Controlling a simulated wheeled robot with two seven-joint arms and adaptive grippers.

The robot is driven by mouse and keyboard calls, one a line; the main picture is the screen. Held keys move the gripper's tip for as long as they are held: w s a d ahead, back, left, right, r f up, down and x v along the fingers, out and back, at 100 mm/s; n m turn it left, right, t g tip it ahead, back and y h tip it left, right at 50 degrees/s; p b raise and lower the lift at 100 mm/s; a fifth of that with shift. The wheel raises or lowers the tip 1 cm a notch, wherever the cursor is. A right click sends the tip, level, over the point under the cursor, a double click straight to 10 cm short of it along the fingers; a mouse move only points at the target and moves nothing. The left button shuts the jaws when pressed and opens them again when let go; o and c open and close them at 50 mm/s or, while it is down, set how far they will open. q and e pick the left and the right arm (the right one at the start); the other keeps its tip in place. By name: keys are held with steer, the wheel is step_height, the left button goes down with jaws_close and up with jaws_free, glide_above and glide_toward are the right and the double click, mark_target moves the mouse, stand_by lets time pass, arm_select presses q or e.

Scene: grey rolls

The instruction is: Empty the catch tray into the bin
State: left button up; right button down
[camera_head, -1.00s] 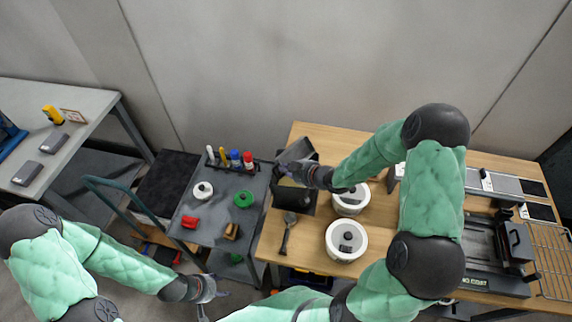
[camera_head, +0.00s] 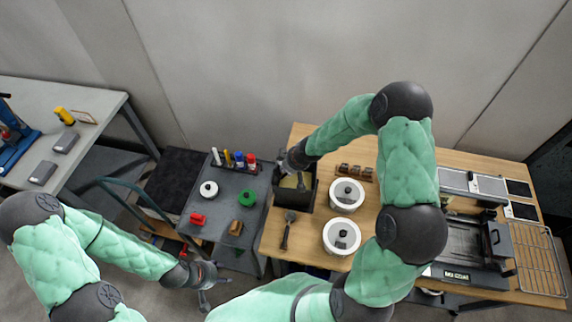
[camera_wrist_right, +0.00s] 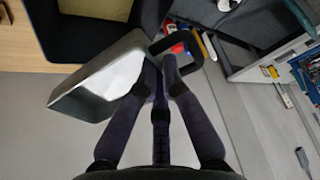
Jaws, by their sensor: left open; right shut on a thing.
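The catch tray (camera_wrist_right: 95,88) is a grey metal pan with a pale inside, tilted in the right wrist view. Its dark loop handle (camera_wrist_right: 203,55) lies by my right fingertips (camera_wrist_right: 168,72), which are shut on the tray. In the head view my right gripper (camera_head: 290,166) is over the black bin (camera_head: 311,196); the tray is mostly hidden there by the hand. Something beige shows inside the bin. The bin's dark inside (camera_wrist_right: 75,32) is beside the tray in the wrist view. I cannot tell whether the tray is empty. My left gripper (camera_head: 212,289) is open and empty, low beside the cart.
Two white lidded pots (camera_head: 347,195) and a dark-headed tool (camera_head: 287,230) are near the bin. Brown rolls (camera_head: 354,172) lie behind the pots. A black grill (camera_head: 462,250) and wire rack (camera_head: 537,258) stand right. A grey cart (camera_head: 222,210) with small items stands left.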

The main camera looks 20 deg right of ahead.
steer(key=shift+w+a+r+g+h+p, duration=0.2)
steer(key=shift+r+g+p, duration=0.4)
steer(key=shift+p, duration=0.4)
steer(key=shift+w+d+r+g+h+p, duration=0.1)
steer(key=shift+r+g+h+p, duration=0.2)
steer(key=shift+r+g+p, duration=0.7)
steer(key=shift+g+p, duration=0.1)
steer(key=shift+p, duration=0.6)
